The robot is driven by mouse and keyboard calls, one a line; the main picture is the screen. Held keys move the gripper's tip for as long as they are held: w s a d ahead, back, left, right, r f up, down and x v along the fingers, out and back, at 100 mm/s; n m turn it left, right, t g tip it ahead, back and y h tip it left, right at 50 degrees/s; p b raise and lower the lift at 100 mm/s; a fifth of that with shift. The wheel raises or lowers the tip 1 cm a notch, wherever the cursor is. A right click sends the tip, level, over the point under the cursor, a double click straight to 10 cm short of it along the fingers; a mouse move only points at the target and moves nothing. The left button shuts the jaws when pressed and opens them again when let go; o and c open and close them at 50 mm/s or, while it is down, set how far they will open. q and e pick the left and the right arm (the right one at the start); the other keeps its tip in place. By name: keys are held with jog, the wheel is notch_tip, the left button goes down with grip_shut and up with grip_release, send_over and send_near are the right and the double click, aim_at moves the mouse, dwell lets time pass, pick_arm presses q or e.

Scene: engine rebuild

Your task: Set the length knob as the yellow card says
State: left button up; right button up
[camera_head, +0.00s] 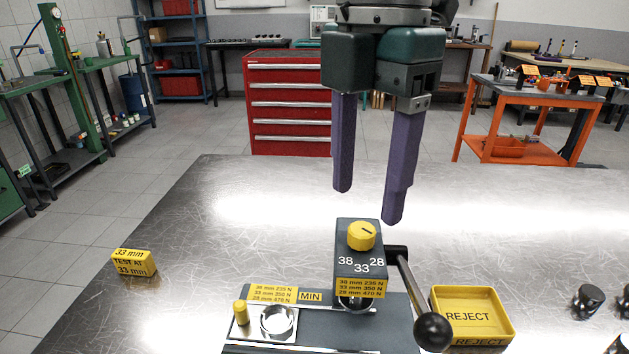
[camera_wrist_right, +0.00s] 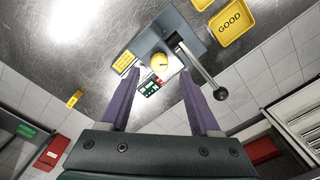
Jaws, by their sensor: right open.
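The yellow length knob (camera_head: 361,236) sits on top of a dark block (camera_head: 345,256) marked 38, 33 and 28. A short dark line shows on the knob, toward its upper right; which number it selects I cannot tell. The yellow card block (camera_head: 134,262) stands at the table's left and reads "33 mm, TEST AT 33 mm". My right gripper (camera_head: 368,206) is open and empty, fingers pointing down above the knob, apart from it. In the right wrist view the knob (camera_wrist_right: 159,62) shows between the open fingertips (camera_wrist_right: 159,73). My left gripper is not in view.
A lever with a black ball (camera_head: 433,331) stands right of the block. A yellow REJECT tray (camera_head: 472,314) lies beyond it; a GOOD tray (camera_wrist_right: 230,22) shows in the wrist view. Dark parts (camera_head: 587,301) lie at the right. The table's left middle is clear.

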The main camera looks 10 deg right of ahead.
aim_at(362, 229)
jog(key=shift+f, duration=2.2)
grip_shut()
